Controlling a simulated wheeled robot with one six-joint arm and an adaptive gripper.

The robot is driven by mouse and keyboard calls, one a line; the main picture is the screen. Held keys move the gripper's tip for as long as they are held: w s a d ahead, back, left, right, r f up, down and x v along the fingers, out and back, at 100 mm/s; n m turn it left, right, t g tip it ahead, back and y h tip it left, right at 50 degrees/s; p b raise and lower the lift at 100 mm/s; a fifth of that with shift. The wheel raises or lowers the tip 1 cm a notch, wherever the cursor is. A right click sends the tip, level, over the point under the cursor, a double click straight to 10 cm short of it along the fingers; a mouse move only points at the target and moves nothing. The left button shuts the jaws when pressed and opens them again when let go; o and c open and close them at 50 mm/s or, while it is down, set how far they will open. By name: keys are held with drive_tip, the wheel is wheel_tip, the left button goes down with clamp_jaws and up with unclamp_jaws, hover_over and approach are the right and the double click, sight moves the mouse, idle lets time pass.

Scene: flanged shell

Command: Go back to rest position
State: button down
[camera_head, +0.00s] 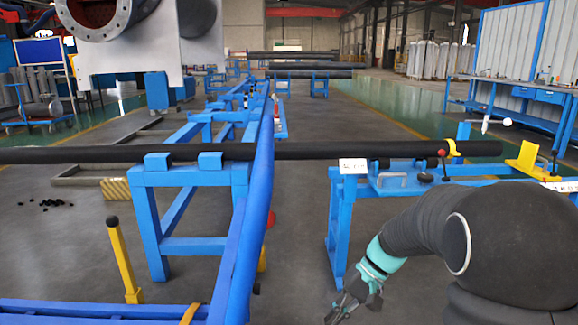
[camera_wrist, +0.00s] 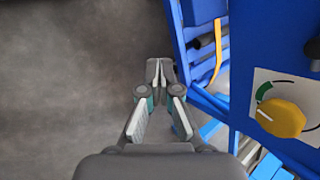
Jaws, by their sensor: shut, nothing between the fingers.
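My gripper (camera_head: 343,309) is at the bottom of the head view, right of centre, at the end of my dark arm with its teal wrist band. It points down and to the left, in front of the blue stand (camera_head: 341,215). In the wrist view my gripper (camera_wrist: 159,66) has its fingertips together with nothing between them. Grey floor (camera_wrist: 60,80) lies beyond and to the left of the fingers.
In the wrist view, a blue frame (camera_wrist: 248,60) with a yellow knob (camera_wrist: 280,118) stands close on the right. In the head view, a long black pipe (camera_head: 330,150) rests across blue stands. A yellow post (camera_head: 124,262) stands at lower left.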

drive_tip(key=s+d+r+t+h, duration=0.2)
drive_tip(key=s+r+t+h, duration=0.1)
drive_tip(key=s, duration=0.6)
drive_tip(key=s+d+r+n+t+h, duration=0.1)
drive_tip(key=s+d+r+t+h, duration=0.2)
drive_tip(key=s+r, duration=0.5)
drive_tip(key=shift+s+d+r+t+h+p, duration=0.3)
drive_tip(key=shift+s+t+h, duration=0.25)
drive_tip(key=shift+t, duration=0.45)
drive_tip(key=shift+s, duration=0.1)
